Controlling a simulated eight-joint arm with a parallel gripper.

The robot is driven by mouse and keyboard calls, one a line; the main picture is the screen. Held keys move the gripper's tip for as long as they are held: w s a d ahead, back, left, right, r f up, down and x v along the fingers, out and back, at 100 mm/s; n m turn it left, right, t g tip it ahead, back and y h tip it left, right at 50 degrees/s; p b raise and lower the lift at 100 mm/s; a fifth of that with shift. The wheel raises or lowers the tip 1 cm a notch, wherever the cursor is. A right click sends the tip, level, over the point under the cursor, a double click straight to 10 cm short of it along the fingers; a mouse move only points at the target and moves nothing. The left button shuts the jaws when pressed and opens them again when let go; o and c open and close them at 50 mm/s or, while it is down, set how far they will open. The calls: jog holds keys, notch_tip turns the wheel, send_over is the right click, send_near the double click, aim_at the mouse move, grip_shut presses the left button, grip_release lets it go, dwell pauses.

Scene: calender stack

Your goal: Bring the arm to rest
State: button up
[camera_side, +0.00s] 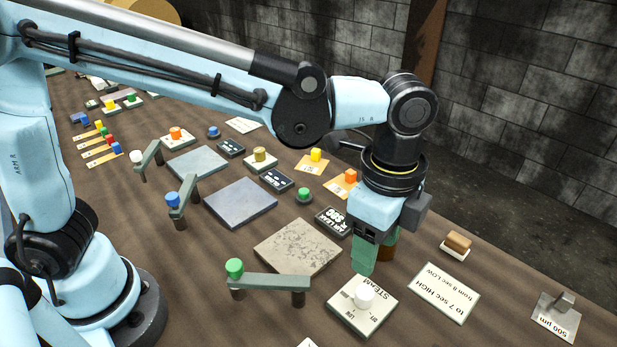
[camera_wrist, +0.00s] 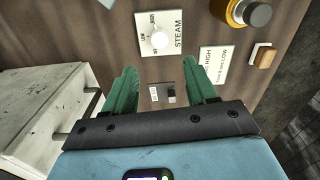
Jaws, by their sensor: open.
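My gripper (camera_side: 374,256) hangs at the end of the blue arm, pointing down over the right part of the table, behind the STEAM plate (camera_side: 362,303). In the wrist view its two green fingers (camera_wrist: 160,88) are spread apart with nothing held between them. The STEAM plate with its white knob (camera_wrist: 159,40) lies beyond the fingertips there. A small grey metal block on a plate (camera_wrist: 163,94) shows in the gap between the fingers, lower down on the table. In the side view I cannot tell the exact height of the fingertips above the table.
A lever with a green knob (camera_side: 234,268) stands left of the STEAM plate. A speckled square slab (camera_side: 297,247) lies behind it. A text card (camera_side: 443,292), a brown block (camera_side: 458,242) and a 500 µm plate (camera_side: 555,317) lie right. A pale cabinet (camera_wrist: 45,120) stands left in the wrist view.

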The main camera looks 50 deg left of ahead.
jog(key=shift+r, duration=0.4)
jog(key=shift+a, duration=0.1)
jog(key=s+a+n+t, duration=0.2)
jog(key=a+n+t, duration=0.5)
jog(key=a+n, duration=0.9)
jog(key=a, duration=0.8)
jog(key=shift+a+n, duration=0.25)
jog(key=shift+n, duration=0.15)
